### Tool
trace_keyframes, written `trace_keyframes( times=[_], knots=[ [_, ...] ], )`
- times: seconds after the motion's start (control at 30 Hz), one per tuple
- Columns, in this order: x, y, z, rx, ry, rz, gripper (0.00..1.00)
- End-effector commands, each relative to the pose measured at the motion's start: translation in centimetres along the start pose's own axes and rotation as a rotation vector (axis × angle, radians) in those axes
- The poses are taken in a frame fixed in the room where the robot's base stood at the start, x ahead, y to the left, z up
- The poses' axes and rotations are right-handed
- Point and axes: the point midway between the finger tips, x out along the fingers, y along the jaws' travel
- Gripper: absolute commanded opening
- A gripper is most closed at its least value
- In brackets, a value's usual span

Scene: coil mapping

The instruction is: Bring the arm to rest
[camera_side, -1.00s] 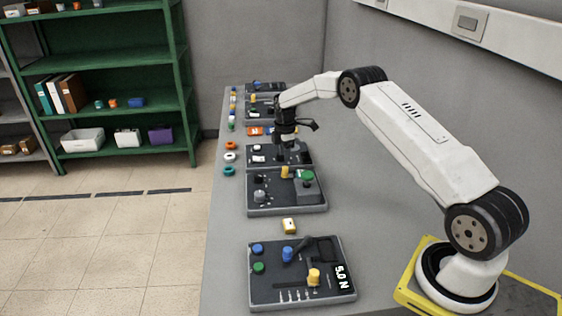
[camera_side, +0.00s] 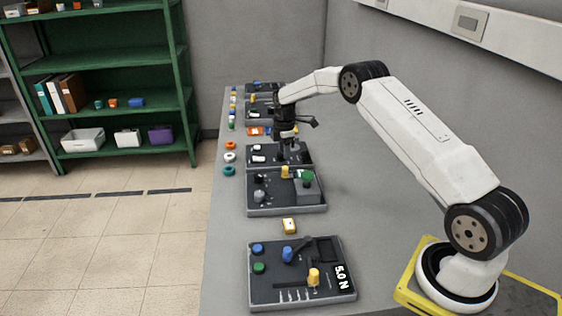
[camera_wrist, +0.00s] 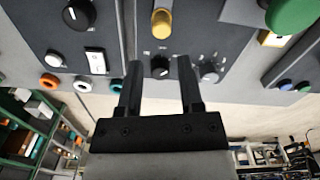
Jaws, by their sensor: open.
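My gripper (camera_wrist: 158,80) is open and empty in the wrist view, its two black fingers apart. Beyond the fingers lies a dark panel with a yellow knob (camera_wrist: 161,24), a small black knob (camera_wrist: 160,66) and a grey dial (camera_wrist: 209,72). In the side view my gripper (camera_side: 283,152) hangs pointing down over the panel (camera_side: 262,161) in the middle of the bench row. Its fingertips are too small there to tell whether they touch the panel. My arm reaches from the yellow base at the right, bent at the elbow.
A panel with a green button (camera_side: 307,175) and a nearer panel reading 5.0 N (camera_side: 258,292) stand on the grey bench (camera_side: 225,270). Coloured rings (camera_side: 229,158) line the left edge. The bench right of the panels is clear.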

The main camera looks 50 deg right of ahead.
Motion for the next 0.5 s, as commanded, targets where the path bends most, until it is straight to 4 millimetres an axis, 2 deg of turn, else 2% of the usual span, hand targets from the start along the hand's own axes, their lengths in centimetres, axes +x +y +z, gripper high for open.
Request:
trace_keyframes(
  times=[0.27, 0.5],
  knots=[
    [-2.3, -2.4, -2.4, 0.108, 0.007, 0.025, 0.47],
    [-4.7, -6.5, -5.0, 0.258, 0.022, 0.054, 0.47]
  ],
)
